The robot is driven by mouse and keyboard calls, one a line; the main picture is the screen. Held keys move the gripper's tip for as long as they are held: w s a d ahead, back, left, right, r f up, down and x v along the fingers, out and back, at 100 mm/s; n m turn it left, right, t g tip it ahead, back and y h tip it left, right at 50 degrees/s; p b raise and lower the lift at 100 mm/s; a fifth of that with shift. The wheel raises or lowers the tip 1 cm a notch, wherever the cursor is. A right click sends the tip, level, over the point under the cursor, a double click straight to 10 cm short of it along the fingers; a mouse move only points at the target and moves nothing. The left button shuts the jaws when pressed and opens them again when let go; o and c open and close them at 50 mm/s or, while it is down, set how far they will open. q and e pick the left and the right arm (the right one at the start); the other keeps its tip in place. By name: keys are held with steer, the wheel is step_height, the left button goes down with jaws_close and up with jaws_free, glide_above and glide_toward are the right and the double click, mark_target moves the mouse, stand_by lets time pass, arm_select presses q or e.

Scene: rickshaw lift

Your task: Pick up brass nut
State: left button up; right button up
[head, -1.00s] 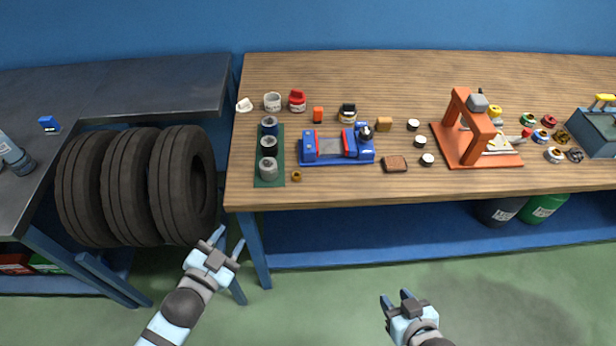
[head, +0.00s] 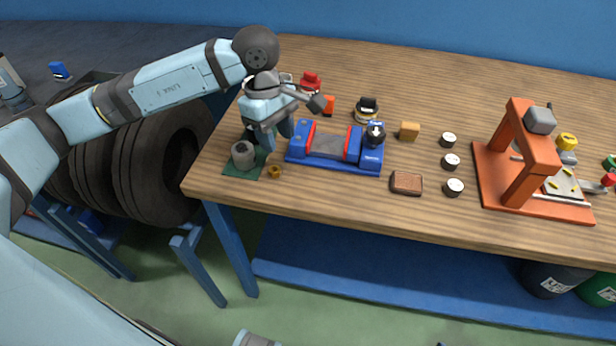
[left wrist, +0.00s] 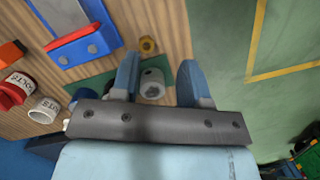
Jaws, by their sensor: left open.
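The small brass nut (head: 275,172) lies on the wooden bench near its front left edge, just right of the green mat (head: 238,170). It also shows in the left wrist view (left wrist: 147,44), beyond the fingertips and nearer the left finger. My left gripper (head: 268,140) is above the mat, behind the nut, pointing down. In the left wrist view its two fingers (left wrist: 158,75) are spread, with a grey socket (left wrist: 152,84) showing between them. The gripper looks empty and apart from the nut. My right gripper does not show clearly.
A grey socket (head: 243,154) stands on the mat close to the nut. A blue vise (head: 335,147) with red jaws is to its right. A brown block (head: 406,182), several white-topped cylinders and an orange press (head: 520,160) stand further right. Bench top in front of the vise is clear.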

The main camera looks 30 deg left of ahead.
mark_target(275, 169)
arm_select(q)
steer(key=shift+t+y, duration=0.3)
steer(key=shift+y, duration=0.6)
steer(key=a+f, duration=0.1)
steer(key=f, duration=0.3)
steer(key=w+a+f, duration=0.1)
steer(key=f, duration=0.3)
steer(key=w+f+b, duration=0.1)
steer(key=f, duration=0.3)
steer(key=shift+a+f, duration=0.4)
steer(key=c, duration=0.7)
steer(key=shift+r, duration=0.1)
step_height(275, 169, up, 20)
steer(key=shift+p, duration=0.6)
